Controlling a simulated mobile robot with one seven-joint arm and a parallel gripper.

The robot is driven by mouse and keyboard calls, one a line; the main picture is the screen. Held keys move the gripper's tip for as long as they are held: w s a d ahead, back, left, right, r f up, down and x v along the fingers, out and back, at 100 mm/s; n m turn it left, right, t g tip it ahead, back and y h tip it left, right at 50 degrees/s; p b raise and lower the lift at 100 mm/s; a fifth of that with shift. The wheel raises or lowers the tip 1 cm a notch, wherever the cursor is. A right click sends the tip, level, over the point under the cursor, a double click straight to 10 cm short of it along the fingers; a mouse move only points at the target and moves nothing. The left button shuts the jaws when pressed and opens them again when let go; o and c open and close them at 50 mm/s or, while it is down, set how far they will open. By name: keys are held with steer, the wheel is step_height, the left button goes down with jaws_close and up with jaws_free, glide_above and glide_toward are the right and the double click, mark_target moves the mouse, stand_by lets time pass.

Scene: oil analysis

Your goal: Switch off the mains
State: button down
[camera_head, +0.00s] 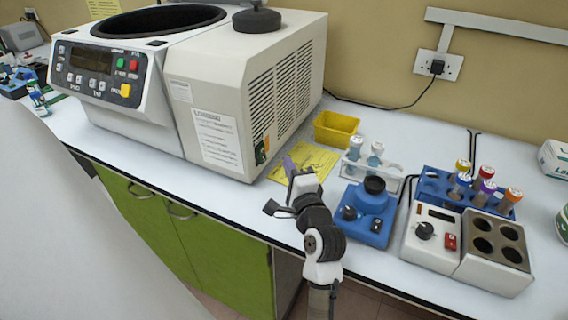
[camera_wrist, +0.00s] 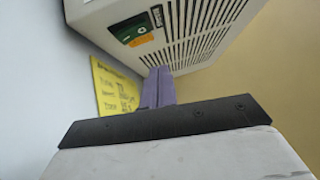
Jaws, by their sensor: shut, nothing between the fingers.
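A mains switch with green and orange halves (camera_head: 262,150) sits low on the vented side of the large beige centrifuge (camera_head: 285,75). In the wrist view the switch (camera_wrist: 133,33) is at the top, above and left of the fingertips, with white marks on it. I cannot tell its rocker position for sure. My gripper (camera_head: 290,165) has purple fingers, shut and empty, over the yellow note beside the centrifuge. In the wrist view the fingers (camera_wrist: 158,86) point toward the lower edge of the vented side, apart from the switch as far as I can see.
A yellow note (camera_head: 308,160) lies under my gripper, with a yellow tray (camera_head: 336,129) behind it. A blue mixer (camera_head: 370,215), a tube rack (camera_head: 470,190) and a heating block (camera_head: 480,245) stand right. A wall socket (camera_head: 438,66) holds a black plug.

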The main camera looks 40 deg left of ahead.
steer(key=b+v, duration=0.1)
steer(key=v, duration=0.5)
steer(key=shift+s+r, duration=0.25)
steer(key=shift+r, duration=0.2)
steer(key=shift+d, duration=0.15)
